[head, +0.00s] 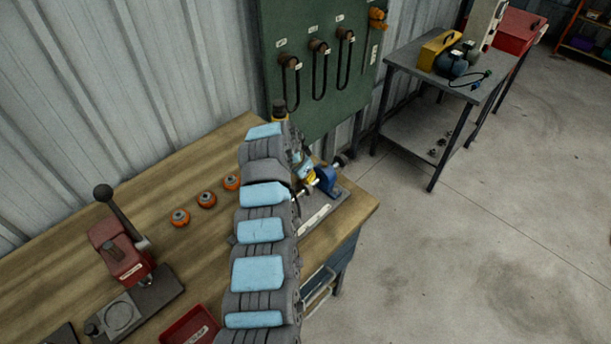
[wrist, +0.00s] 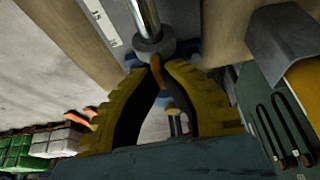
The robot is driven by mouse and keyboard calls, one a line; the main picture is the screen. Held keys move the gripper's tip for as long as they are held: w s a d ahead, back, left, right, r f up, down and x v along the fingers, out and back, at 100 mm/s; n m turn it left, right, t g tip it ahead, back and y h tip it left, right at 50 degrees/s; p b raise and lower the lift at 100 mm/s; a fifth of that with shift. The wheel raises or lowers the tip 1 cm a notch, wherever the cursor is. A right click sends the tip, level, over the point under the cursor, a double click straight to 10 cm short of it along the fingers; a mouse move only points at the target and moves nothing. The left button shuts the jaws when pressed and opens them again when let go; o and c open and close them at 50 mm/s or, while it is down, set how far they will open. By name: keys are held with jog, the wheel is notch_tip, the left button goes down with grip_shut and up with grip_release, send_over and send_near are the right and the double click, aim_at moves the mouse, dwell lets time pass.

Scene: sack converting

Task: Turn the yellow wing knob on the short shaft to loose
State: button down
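The short shaft (wrist: 146,15) shows in the wrist view as a bright metal rod ending in a grey collar (wrist: 153,45). My gripper (wrist: 157,66) has two yellow stepped fingers with black inner pads. They lean together, and their tips almost meet just below the collar. A thin orange-brown piece (wrist: 173,88) runs between the tips; it looks like a wing of the knob in shadow, with the rest of the knob hidden. In the head view my arm covers most of this place; a small yellow patch shows beside the blue block (head: 326,179), and I cannot tell whether it is knob or finger.
The wooden bench (head: 190,165) carries several orange round parts (head: 206,199), a red lever press (head: 122,255) and a red tray (head: 190,328). A green wall panel (head: 310,70) with hanging black loops stands behind. A grey side table (head: 425,80) is at right; the floor between is clear.

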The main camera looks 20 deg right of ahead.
jog(key=shift+d+n, duration=0.1)
jog(key=shift+n, duration=0.2)
jog(key=n+t+y+p, duration=0.1)
jog(key=n+p, duration=0.1)
jog(key=n, duration=0.1)
jog(key=shift+s+d+p, duration=0.1)
jog(key=shift+p, duration=0.2)
jog(key=n+t+y+p, duration=0.1)
jog(key=n, duration=0.3)
jog(key=shift+n, duration=0.3)
jog(key=n+y, duration=0.1)
jog(key=n+b, duration=0.1)
jog(key=n, duration=0.1)
jog(key=n+y+b, duration=0.1)
jog(key=n, duration=0.1)
jog(key=shift+f+t+y, duration=0.25)
jog(key=shift+t+y, duration=0.05)
jog(key=shift+r+n+y+b, duration=0.15)
jog(key=shift+n+y+b, duration=0.55)
jog(key=shift+n+b, duration=1.2)
jog(key=shift+n+p, duration=0.35)
jog(key=shift+n, duration=0.15)
jog(key=c, duration=1.2)
grip_release()
jog(key=shift+r, duration=0.15)
